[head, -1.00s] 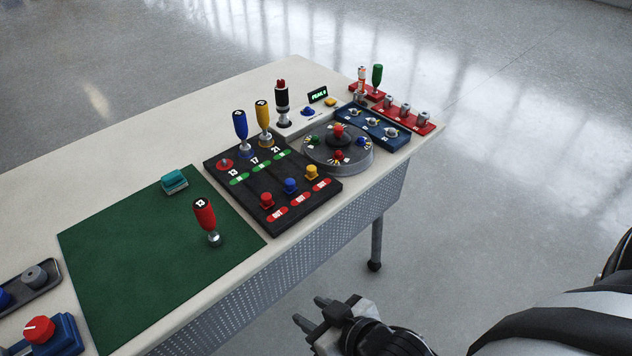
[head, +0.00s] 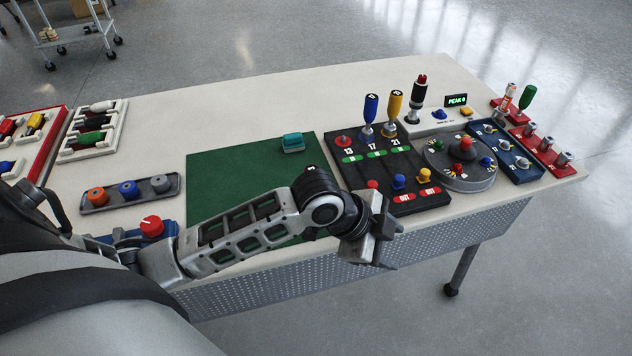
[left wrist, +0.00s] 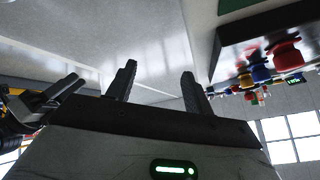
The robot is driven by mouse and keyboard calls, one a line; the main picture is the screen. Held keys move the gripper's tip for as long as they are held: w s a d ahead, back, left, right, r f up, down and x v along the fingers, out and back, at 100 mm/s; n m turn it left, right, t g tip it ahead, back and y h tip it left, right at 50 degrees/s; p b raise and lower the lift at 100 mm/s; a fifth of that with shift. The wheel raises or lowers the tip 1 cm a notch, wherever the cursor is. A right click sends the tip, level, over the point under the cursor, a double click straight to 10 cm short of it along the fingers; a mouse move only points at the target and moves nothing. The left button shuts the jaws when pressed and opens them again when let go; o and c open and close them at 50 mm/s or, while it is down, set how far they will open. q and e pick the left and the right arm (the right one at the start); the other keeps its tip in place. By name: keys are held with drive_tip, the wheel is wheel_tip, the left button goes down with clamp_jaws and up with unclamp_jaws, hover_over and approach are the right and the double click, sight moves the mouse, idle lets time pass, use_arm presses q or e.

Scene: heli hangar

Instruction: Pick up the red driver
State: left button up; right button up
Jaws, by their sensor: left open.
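The red driver does not show in the head view; my left arm covers the front right part of the green mat (head: 225,170), where it stood earlier. I cannot make it out in the left wrist view. My left gripper (head: 388,243) is in front of the table's near edge, just right of the mat and near the front of the black panel. In the left wrist view its two fingers (left wrist: 159,75) stand apart with nothing between them. Another gripper (left wrist: 50,98), seemingly my right one, shows at the left edge of that view, its jaws unclear.
The black panel (head: 366,140) holds a blue driver (head: 370,115) and a yellow driver (head: 393,110). A teal block (head: 293,142) lies on the mat. A round turntable (head: 460,175) stands to the right. A grey tray of knobs (head: 143,202) lies left. The table's back is clear.

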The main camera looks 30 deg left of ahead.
use_arm(q)
drive_tip(key=w+a+r+m+g+y, duration=0.3)
drive_tip(key=a+r+m, duration=0.5)
drive_tip(key=r, duration=0.2)
drive_tip(key=m+g+y, duration=0.2)
drive_tip(key=m+y, duration=0.1)
drive_tip(key=m, duration=0.2)
approach(313, 171)
wheel_tip(313, 171, down, 9)
drive_tip(key=shift+w+d+r, duration=0.1)
drive_tip(key=shift+w+r, duration=0.05)
drive_tip(key=shift+r, duration=0.05)
drive_tip(key=f, duration=0.5)
drive_tip(key=shift+w+a+f, duration=0.2)
drive_tip(key=shift+a+f, duration=0.05)
drive_tip(key=shift+f, duration=0.05)
drive_tip(key=c, duration=1.1)
